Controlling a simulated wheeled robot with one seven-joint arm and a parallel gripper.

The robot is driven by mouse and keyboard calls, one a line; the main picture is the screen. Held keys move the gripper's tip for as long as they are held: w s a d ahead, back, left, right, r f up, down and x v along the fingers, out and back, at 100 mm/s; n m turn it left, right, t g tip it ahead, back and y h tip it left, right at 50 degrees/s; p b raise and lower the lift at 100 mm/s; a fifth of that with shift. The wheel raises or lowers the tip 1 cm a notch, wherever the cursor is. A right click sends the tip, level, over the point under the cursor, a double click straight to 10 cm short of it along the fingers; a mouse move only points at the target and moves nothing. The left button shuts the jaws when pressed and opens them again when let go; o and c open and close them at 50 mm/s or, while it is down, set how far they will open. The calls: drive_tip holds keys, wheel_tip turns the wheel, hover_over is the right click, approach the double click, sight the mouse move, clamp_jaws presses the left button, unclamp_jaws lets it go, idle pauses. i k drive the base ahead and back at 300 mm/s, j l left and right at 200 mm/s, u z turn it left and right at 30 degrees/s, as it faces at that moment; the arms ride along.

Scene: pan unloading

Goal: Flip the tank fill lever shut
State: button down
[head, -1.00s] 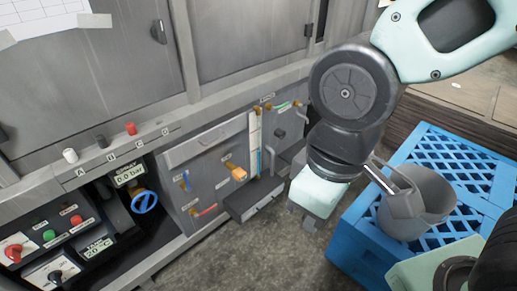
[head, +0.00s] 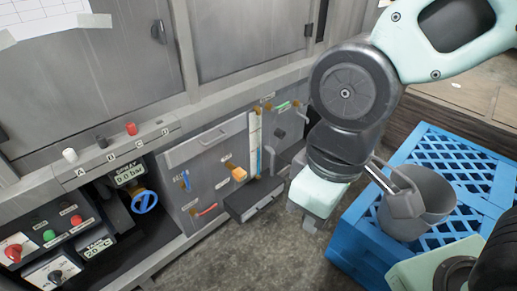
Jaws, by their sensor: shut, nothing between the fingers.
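Several small coloured levers sit on the grey machine panel (head: 212,150): a blue one (head: 185,181), an orange one (head: 236,172), a red one (head: 206,210), and a green one (head: 283,105) with a small orange one (head: 268,107) beside it. Their labels are too small to read, so I cannot tell which is the tank fill lever. My gripper (head: 302,217) is shut and empty, pointing down in front of the panel's right end. It is apart from all the levers, and my arm hides part of the panel's right edge.
A blue crate (head: 350,225) stands right of my gripper, with a grey bucket (head: 437,190) on it. A dark step-like box (head: 255,200) juts out low from the panel. A blue handwheel (head: 144,202) and control box (head: 50,240) are at left. Floor is clear below.

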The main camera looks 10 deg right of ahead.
sight(188, 189)
drive_tip(key=i+j+u, duration=0.5)
drive_tip(key=i, duration=0.2)
drive_tip(key=l+u, duration=0.2)
drive_tip(key=u, duration=0.15)
drive_tip(key=l+u, duration=0.45)
drive_tip(key=u, duration=0.25)
